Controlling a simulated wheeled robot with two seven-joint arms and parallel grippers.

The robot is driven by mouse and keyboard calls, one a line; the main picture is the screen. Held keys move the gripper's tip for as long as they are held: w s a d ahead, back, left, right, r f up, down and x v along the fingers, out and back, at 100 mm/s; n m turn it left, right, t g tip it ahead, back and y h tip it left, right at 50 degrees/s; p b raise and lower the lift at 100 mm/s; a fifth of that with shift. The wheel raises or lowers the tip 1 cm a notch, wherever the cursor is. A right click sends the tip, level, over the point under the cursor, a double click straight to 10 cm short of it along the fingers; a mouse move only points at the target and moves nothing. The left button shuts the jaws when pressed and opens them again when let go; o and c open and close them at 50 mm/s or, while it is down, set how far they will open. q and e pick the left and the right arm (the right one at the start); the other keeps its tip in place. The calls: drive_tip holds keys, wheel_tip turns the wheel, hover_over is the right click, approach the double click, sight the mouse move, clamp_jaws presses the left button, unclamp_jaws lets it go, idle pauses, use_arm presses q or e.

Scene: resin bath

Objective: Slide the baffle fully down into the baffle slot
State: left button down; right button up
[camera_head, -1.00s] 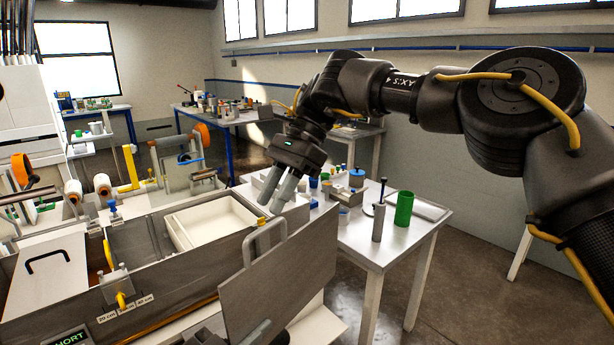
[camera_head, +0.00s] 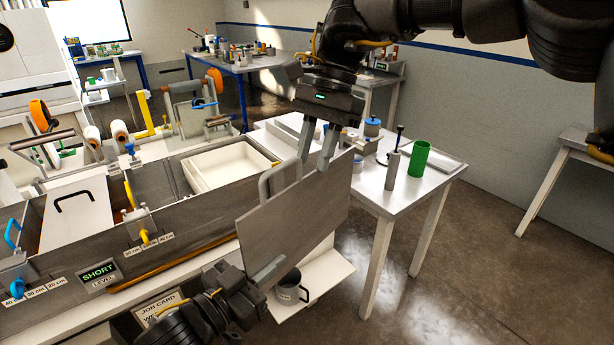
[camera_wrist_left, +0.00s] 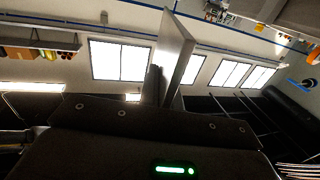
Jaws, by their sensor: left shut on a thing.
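I cannot make out the baffle slot.
The grey tank (camera_head: 190,228) holds a white tray (camera_head: 262,160) and a white panel with black handle (camera_head: 90,235). A table with a green cup (camera_head: 418,158) is at right.

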sight(309, 175)
use_arm(q)
drive_tip(key=shift+r, duration=0.1)
use_arm(e)
drive_tip(key=x, duration=0.5)
drive_tip(key=shift+f, duration=0.3)
clamp_jaws()
idle(1.0)
use_arm(q)
drive_tip(key=c, duration=1.5)
unclamp_jaws()
